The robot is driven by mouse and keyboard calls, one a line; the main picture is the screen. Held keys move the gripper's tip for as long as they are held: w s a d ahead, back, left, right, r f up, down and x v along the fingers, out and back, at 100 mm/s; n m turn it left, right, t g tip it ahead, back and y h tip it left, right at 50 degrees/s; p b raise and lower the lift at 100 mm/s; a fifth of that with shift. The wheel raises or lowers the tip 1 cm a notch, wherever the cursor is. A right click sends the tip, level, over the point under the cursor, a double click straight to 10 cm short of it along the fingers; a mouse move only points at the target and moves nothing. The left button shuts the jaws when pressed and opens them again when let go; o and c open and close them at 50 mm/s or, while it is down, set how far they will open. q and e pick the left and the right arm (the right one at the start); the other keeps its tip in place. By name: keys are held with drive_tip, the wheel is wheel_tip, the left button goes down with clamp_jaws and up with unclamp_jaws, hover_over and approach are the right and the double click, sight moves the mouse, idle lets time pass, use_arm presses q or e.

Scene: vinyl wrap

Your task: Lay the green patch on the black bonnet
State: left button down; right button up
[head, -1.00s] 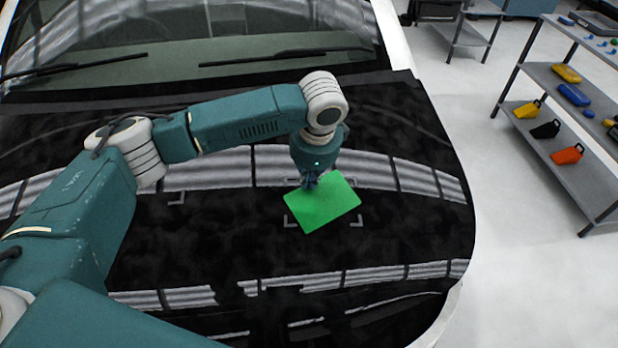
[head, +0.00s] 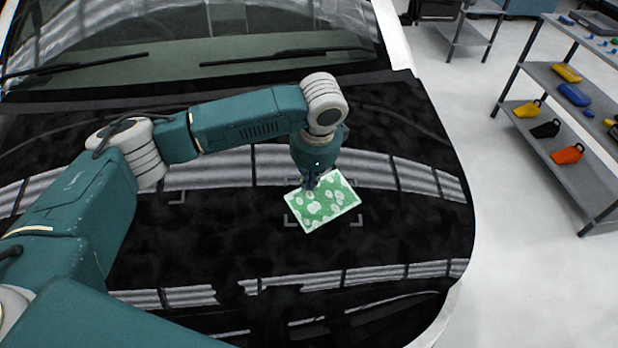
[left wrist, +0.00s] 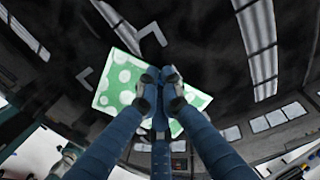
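The green patch (head: 325,207) shows pale round blotches over its face. It appears to lie on the black bonnet (head: 230,245), inside a set of grey corner marks (head: 357,221), and is turned at an angle to them. My left gripper (head: 311,182) is at the patch's upper left edge. In the left wrist view its fingertips (left wrist: 159,88) are drawn close together at the patch (left wrist: 119,82) and appear shut on it; they hide its middle part. Whether the whole patch touches the bonnet cannot be told. My right gripper is not in view.
The windscreen and wipers (head: 285,56) lie behind the bonnet. A grey shelf rack (head: 560,110) with coloured items stands at the right, beyond clear floor. The bonnet around the patch is bare.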

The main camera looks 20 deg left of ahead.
use_arm(q)
drive_tip(key=shift+s+f+p, duration=0.1)
drive_tip(key=shift+f+p, duration=0.05)
drive_tip(key=shift+p, duration=0.25)
idle(1.4)
drive_tip(key=c, duration=1.9)
unclamp_jaws()
drive_tip(key=shift+o, duration=0.2)
drive_tip(key=v, duration=1.2)
